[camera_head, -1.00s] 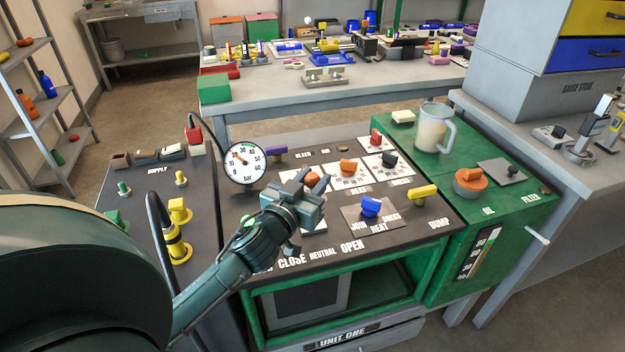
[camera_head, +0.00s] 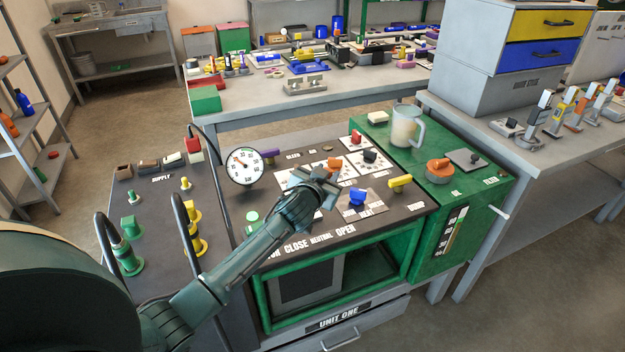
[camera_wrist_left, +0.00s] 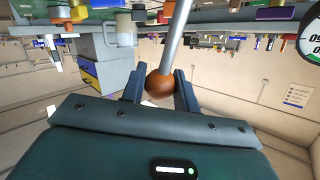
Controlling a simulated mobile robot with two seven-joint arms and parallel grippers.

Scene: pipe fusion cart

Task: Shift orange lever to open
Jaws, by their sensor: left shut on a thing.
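The orange lever shows in the left wrist view as a grey rod with an orange-brown ball knob (camera_wrist_left: 160,85) at its end. My left gripper (camera_wrist_left: 160,92) has its two fingers on either side of the knob and is shut on it. In the head view my left gripper (camera_head: 322,183) is over the dark control panel (camera_head: 283,222), above the printed words CLOSE, NEUTRAL and OPEN. There the gripper hides the lever, so its exact position against the words cannot be read. My right gripper is not in view.
A round gauge (camera_head: 243,167) stands left of my gripper. A blue knob (camera_head: 357,197) and a yellow handle (camera_head: 400,181) are close on the right. A clear jug (camera_head: 406,127) stands on the green cart section. Black hoses and yellow fittings (camera_head: 196,228) are near my left forearm.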

